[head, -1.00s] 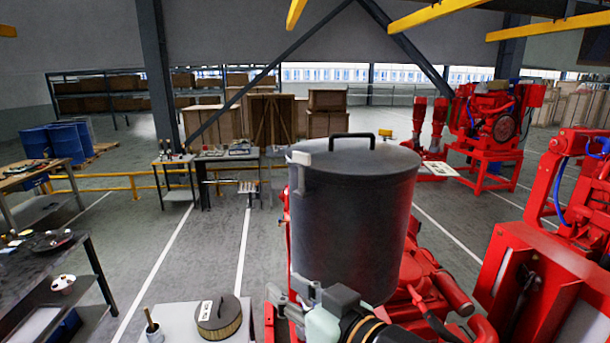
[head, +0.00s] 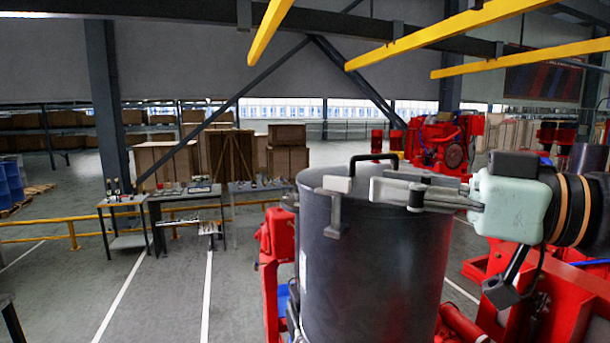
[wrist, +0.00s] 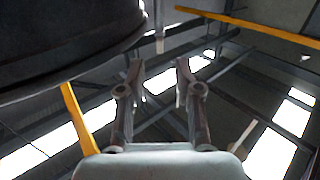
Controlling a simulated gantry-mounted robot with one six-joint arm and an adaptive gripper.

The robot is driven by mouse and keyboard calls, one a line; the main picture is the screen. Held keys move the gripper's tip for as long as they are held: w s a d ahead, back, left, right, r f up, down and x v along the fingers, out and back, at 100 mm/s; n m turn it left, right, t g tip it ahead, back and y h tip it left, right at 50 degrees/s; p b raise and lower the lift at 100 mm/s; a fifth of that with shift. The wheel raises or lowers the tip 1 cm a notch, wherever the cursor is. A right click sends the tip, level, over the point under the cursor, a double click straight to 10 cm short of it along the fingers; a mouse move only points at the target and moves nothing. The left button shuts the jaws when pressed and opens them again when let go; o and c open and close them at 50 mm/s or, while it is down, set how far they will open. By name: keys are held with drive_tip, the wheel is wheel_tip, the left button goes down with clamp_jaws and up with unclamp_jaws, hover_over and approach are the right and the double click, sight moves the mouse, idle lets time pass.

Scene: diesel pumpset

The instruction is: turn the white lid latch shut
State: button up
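The dark grey cylindrical housing (head: 375,260) stands upright with a flat lid and a black handle (head: 370,160) on top. The white lid latch (head: 338,184) sits at the near rim, with a grey bracket (head: 335,218) below it. My gripper (head: 393,191) comes in from the right at about rim height, fingers pointing left towards the latch. It looks apart from the latch. In the wrist view my gripper (wrist: 159,75) is open and empty. A small pale bar (wrist: 160,28), apparently part of the latch, hangs ahead of the gap, and the housing (wrist: 60,45) fills the upper left.
Red pumpset machinery (head: 275,245) lies around and below the housing. A red engine (head: 440,145) stands behind at right. Worktables (head: 185,193) and wooden crates (head: 225,155) stand at the back left.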

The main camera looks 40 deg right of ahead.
sight(340, 180)
drive_tip(key=p+x, duration=0.1)
drive_tip(key=x, duration=0.6)
drive_tip(key=shift+w+f+p, duration=0.1)
drive_tip(key=shift+w+p, duration=0.05)
drive_tip(key=shift+p, duration=0.15)
clamp_jaws()
